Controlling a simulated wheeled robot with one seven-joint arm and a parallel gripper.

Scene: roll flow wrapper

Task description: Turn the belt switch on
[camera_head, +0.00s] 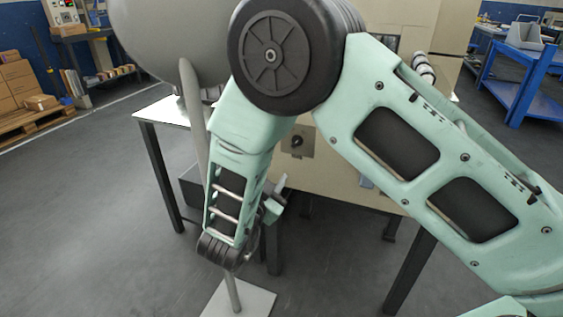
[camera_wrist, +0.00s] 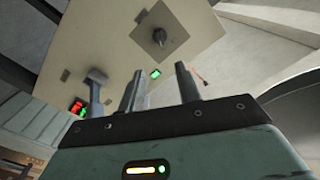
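A black rotary knob (camera_head: 297,141) on a square grey plate is set in the beige machine panel (camera_head: 335,175). The knob (camera_wrist: 160,37) also shows in the wrist view, beyond my fingertips. A small lit green piece (camera_wrist: 155,73) sits on the panel, seen between the fingers. Red and green pieces (camera_wrist: 77,108) show at the panel's left. No label is legible, so I cannot tell which is the belt switch. My gripper (camera_wrist: 160,68) is open and empty, its fingers pointing at the panel. In the head view my arm hides most of it.
A grey lever-like piece (camera_wrist: 96,85) stands left of my fingers. A metal-topped table (camera_head: 160,110) stands beside the machine at left. A blue cart (camera_head: 520,70) is at the far right, and cartons (camera_head: 20,90) lie at the far left. Open floor (camera_head: 80,220) is at left.

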